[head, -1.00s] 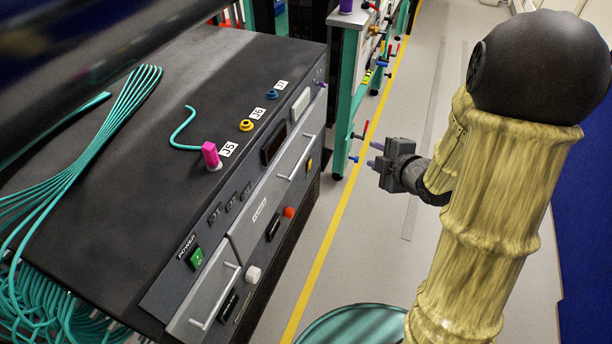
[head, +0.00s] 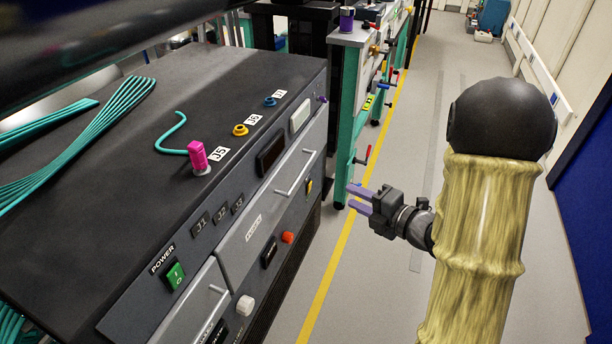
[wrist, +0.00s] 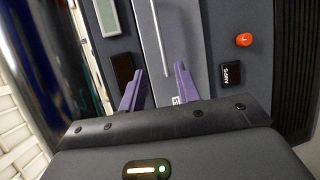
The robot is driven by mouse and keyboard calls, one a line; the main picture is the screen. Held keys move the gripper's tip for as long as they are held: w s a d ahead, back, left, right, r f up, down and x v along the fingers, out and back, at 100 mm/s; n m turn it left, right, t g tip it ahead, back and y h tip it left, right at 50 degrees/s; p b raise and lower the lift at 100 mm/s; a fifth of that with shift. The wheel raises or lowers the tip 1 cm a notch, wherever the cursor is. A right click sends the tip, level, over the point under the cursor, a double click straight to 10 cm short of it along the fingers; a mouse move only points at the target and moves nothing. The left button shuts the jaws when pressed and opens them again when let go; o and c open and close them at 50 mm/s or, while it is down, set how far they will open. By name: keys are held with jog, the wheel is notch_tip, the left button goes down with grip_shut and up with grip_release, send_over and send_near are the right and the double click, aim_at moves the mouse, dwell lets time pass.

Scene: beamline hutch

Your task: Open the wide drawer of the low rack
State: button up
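The low rack (head: 85,150) stands at the left in the head view, with a dark top and a grey front. Its wide drawer (head: 255,232) has a pale bar handle (head: 297,172) and is closed. The handle also shows in the wrist view (wrist: 161,38), running down between the directions of the fingers. My gripper (head: 350,199) is open and empty, to the right of the rack front and apart from it. Its two purple fingers point toward the front. In the wrist view the fingers (wrist: 155,85) are spread, with the drawer face beyond them.
A narrower drawer (head: 190,310) with its own handle is at the lower left of the front. A red-orange knob (head: 288,237) and a green power switch (head: 175,275) stick out nearby. A teal-legged bench (head: 345,120) stands beyond the rack.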

jog(key=b+x, duration=0.2)
jog(key=x, duration=1.5)
jog(key=shift+c, duration=0.4)
grip_shut()
